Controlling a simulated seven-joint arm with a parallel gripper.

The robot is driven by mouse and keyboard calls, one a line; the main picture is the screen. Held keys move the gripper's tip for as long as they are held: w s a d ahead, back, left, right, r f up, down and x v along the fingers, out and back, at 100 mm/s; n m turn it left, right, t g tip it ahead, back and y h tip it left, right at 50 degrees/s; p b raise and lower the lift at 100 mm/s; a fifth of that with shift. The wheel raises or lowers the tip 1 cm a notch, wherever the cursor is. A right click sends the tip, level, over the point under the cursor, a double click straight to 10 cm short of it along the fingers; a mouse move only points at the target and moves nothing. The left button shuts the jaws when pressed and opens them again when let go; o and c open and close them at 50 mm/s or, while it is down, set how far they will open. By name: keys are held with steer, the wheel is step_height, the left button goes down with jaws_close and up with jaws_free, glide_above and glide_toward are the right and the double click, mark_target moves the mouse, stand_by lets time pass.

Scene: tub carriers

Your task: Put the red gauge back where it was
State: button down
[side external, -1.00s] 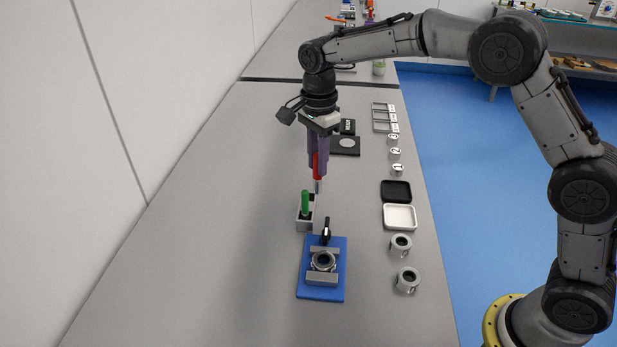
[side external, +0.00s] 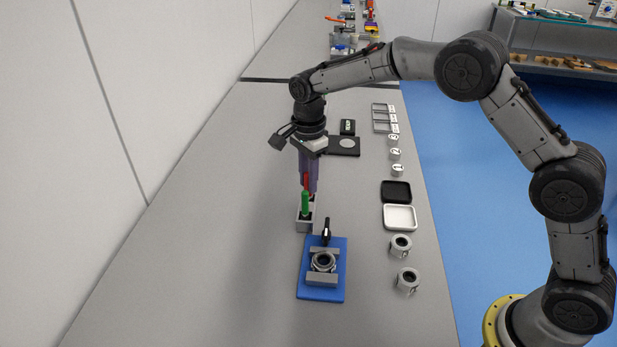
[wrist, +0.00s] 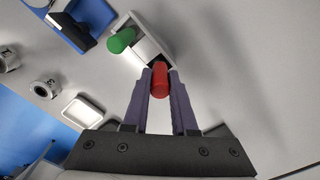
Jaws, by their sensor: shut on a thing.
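The red gauge (wrist: 160,80) is held between the two purple fingers of my gripper (wrist: 158,75). In the side external view the red gauge (side external: 306,181) is upright, just behind the green gauge, and my gripper (side external: 308,188) is shut on it. The green gauge (side external: 305,203) stands in the small grey-white holder (side external: 304,225); it also shows in the wrist view (wrist: 121,41). The red gauge is over the holder's far part. Its lower end is hidden, so I cannot tell whether it is inside the holder.
A blue fixture (side external: 312,292) with a clamped ring stands in front of the holder. To the right are a white tray (side external: 400,217), a black tray (side external: 396,191) and several metal cylinders. A black scale-like plate (side external: 344,146) lies behind. The left of the table is clear.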

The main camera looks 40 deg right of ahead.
steer(key=c, duration=0.7)
jaws_free()
step_height(320, 180, up, 12)
steer(key=shift+r, duration=0.15)
steer(key=shift+s+r, duration=0.1)
